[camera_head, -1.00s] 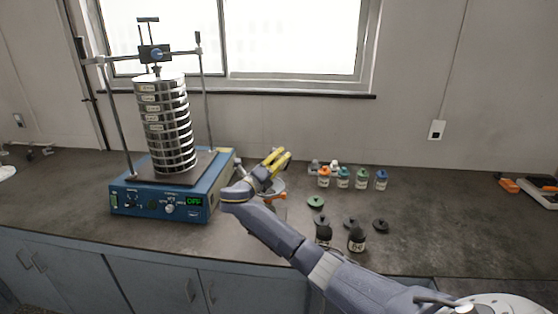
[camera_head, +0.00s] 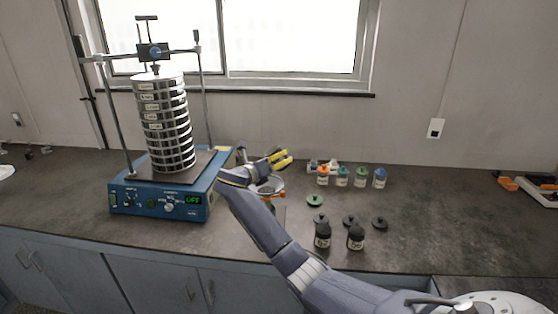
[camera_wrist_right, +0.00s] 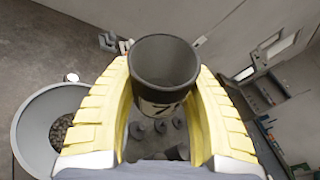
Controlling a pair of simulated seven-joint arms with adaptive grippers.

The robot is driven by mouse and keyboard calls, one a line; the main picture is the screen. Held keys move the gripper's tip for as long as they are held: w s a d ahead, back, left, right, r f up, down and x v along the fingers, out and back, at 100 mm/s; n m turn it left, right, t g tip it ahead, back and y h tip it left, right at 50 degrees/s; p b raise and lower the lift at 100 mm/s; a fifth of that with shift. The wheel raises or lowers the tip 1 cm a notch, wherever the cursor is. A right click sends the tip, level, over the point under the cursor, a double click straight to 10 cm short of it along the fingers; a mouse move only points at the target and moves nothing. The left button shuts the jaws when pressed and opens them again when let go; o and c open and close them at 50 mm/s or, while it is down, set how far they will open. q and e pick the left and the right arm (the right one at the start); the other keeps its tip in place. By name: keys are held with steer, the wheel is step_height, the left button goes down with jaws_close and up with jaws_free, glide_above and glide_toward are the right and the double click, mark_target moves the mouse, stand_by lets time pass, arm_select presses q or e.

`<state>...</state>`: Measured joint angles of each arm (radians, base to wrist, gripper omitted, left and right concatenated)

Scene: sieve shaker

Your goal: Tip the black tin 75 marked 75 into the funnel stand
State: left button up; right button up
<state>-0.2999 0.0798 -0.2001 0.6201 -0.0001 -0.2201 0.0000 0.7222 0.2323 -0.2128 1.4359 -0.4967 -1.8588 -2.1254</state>
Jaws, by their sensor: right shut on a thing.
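My right gripper (camera_head: 281,160) is beside the funnel stand (camera_head: 272,188), which it partly covers in the head view. In the right wrist view its yellow fingers (camera_wrist_right: 163,88) are shut around a dark, open-mouthed tin (camera_wrist_right: 165,102). The tin's pale label shows a 7; the rest of the marking is cut off. The tin's inside looks grey, and I see no contents in it. The wide grey funnel (camera_wrist_right: 24,112) is left of the tin in the wrist view, with grains (camera_wrist_right: 60,132) at its bottom. My left gripper is not in view.
A blue sieve shaker (camera_head: 160,200) with a tall sieve stack (camera_head: 163,125) stands left. Two black tins (camera_head: 322,236) (camera_head: 356,238), loose dark lids (camera_head: 380,223) and a green lid (camera_head: 315,200) lie right of the arm. Several colour-capped jars (camera_head: 342,177) stand behind. The right counter is mostly clear.

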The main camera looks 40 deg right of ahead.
steer(key=m, duration=0.1)
steer(key=m+y, duration=0.2)
steer(key=shift+w+a+f, duration=0.1)
steer(key=shift+w+a, duration=0.2)
steer(key=shift+a, duration=0.05)
steer(key=shift+w+a+r+m+t+y, duration=0.2)
steer(key=shift+m+y, duration=0.25)
steer(key=shift+m, duration=0.15)
steer(key=shift+w+a+r+m+t+y, duration=0.2)
steer(key=shift+m+y, duration=0.25)
steer(key=shift+m, duration=0.15)
